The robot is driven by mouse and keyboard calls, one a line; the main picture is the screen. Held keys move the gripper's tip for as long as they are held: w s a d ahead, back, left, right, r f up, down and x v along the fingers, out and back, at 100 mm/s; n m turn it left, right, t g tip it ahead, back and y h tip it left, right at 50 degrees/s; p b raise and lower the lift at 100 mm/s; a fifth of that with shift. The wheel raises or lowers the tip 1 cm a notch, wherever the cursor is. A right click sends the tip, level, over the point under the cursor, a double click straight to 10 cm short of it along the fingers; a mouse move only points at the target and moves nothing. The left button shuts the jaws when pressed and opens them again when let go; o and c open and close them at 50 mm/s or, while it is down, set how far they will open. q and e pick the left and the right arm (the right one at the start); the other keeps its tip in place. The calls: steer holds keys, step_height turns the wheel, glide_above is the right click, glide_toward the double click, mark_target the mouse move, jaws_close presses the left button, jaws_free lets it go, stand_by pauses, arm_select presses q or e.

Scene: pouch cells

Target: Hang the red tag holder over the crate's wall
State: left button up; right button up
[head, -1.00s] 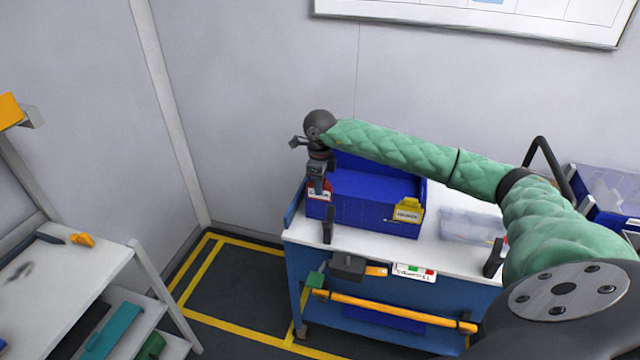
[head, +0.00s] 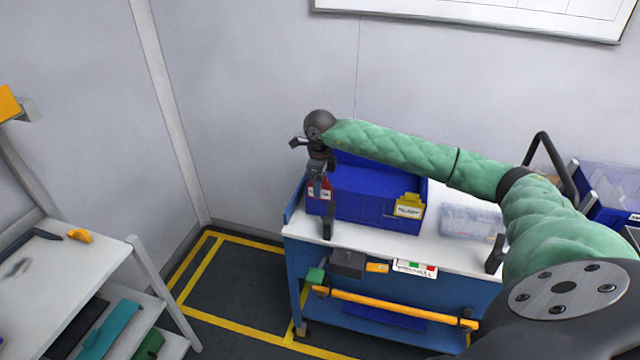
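The blue crate (head: 360,205) stands on the white top of a blue cart. The red tag holder (head: 326,188), with a white label, is at the left end of the crate's front wall. My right gripper (head: 317,188) points down right at it and covers part of it. The fingers are small and dark here, so I cannot tell whether they are closed on the holder or apart from it. I also cannot tell whether the holder sits fully over the wall. My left gripper is out of view.
A yellow tag holder (head: 409,206) hangs on the right part of the crate's front wall. A clear bin (head: 470,222) stands right of the crate. The cart (head: 300,240) has a yellow-orange handle bar (head: 390,308) in front. A white shelf (head: 75,265) stands at left.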

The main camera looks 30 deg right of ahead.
steer(key=shift+r, duration=0.1)
step_height(320, 180, up, 6)
steer(key=shift+r+b, duration=0.2)
steer(key=shift+b, duration=0.95)
steer(key=shift+r, duration=0.65)
